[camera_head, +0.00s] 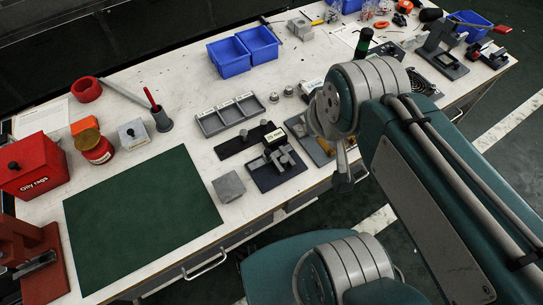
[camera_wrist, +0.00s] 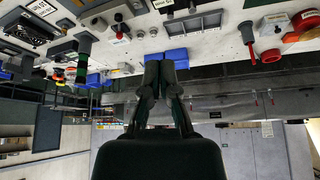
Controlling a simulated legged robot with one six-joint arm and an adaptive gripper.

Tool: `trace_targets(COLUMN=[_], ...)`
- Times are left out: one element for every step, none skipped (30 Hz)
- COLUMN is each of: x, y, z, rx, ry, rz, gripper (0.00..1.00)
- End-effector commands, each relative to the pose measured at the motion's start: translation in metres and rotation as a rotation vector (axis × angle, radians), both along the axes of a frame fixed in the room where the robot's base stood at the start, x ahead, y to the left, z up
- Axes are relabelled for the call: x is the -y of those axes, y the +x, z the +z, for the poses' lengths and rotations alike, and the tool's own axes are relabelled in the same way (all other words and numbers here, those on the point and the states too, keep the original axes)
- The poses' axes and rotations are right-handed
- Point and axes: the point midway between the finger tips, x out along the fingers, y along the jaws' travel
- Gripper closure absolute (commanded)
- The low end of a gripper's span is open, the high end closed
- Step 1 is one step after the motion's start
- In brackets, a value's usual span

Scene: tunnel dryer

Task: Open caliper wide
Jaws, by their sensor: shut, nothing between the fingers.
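I cannot single out the caliper with certainty. A dark fixture (camera_head: 276,171) with grey metal blocks and a small "25 mm" label stands near the bench's front edge in the head view, beside a flat black strip (camera_head: 238,146). My gripper (camera_head: 344,183) hangs at the bench's front edge, right of this fixture and apart from it, partly hidden by my arm. In the wrist view my gripper (camera_wrist: 160,58) is shut, with its fingers together and nothing between them. That view is upside down, with the bench along its top.
A green mat (camera_head: 140,220), red rag box (camera_head: 32,165), grey divided tray (camera_head: 230,114), blue bins (camera_head: 244,51) and grey block (camera_head: 229,186) sit on the bench. A red-handled tool stands in a grey cup (camera_head: 160,121). The mat is clear. A drawer handle (camera_head: 205,264) sticks out in front.

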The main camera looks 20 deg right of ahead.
Motion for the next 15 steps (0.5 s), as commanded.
trace_targets(x=[0.000,0.000,0.000,0.000,0.000,0.000,0.000,0.000,0.000,0.000,0.000,-0.001,-0.001,-0.002,-0.003], y=[0.000,0.000,0.000,0.000,0.000,0.000,0.000,0.000,0.000,0.000,0.001,0.004,0.007,0.010,0.016], z=[0.000,0.000,0.000,0.000,0.000,0.000,0.000,0.000,0.000,0.000,-0.001,-0.002,-0.003,-0.005,-0.008], rx=[0.000,0.000,0.000,0.000,0.000,0.000,0.000,0.000,0.000,-0.001,-0.004,-0.012,-0.020,-0.031,-0.050], ry=[0.000,0.000,0.000,0.000,0.000,0.000,0.000,0.000,0.000,-0.001,-0.003,-0.008,-0.014,-0.023,-0.036], rz=[0.000,0.000,0.000,0.000,0.000,0.000,0.000,0.000,0.000,0.002,0.008,0.019,0.033,0.052,0.084], gripper=[1.00,1.00,1.00,1.00,1.00,1.00,1.00,1.00,0.87,0.73,0.60,0.42,0.35,0.35,0.35])
